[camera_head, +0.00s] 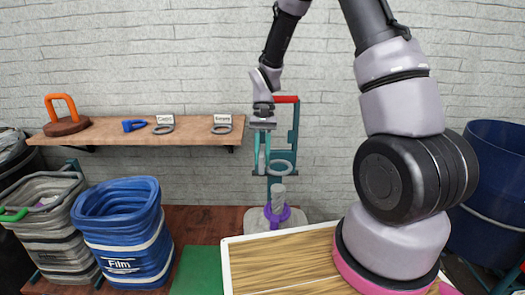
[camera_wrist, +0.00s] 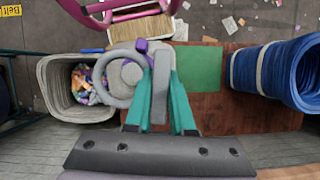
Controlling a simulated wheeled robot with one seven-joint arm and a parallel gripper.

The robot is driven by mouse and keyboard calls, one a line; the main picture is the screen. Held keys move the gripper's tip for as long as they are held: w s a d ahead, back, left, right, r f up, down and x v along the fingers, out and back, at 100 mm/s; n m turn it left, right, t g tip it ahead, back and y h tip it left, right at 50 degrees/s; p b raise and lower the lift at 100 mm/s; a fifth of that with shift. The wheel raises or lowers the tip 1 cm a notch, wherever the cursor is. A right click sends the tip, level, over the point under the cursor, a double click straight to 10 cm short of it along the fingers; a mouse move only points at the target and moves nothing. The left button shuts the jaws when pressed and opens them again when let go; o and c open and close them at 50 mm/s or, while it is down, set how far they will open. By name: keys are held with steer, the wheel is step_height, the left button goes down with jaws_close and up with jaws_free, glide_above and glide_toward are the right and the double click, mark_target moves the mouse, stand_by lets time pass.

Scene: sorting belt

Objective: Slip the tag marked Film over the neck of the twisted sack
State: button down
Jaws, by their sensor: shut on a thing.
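My gripper (camera_head: 262,165) is shut on a grey ring-shaped tag (camera_head: 281,168), held by its flat end between the teal fingers. In the wrist view the ring (camera_wrist: 104,88) sticks out left of my gripper (camera_wrist: 162,78). No lettering is readable on it. The twisted sack (camera_head: 257,222) is pale grey and stands below. Its upright neck (camera_head: 278,192) has a purple band (camera_head: 272,217) around its base. In the head view the ring is above the neck top and apart from it. In the wrist view ring and fingers hide part of the sack.
A wall shelf (camera_head: 105,136) holds two other labelled ring tags (camera_head: 163,128) (camera_head: 222,128), a blue clip (camera_head: 134,125) and an orange-handled thing (camera_head: 66,118). A blue sack marked Film (camera_head: 122,240) stands left. A teal post (camera_head: 293,140) rises behind my gripper.

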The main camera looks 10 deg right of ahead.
step_height(320, 180, down, 14)
steer(key=shift+r, duration=0.15)
stand_by(1.4)
steer(key=c, duration=0.7)
jaws_free()
steer(key=v, duration=1)
steer(key=shift+w+r, duration=0.2)
steer(key=shift+r, duration=0.15)
steer(key=shift+d, duration=0.1)
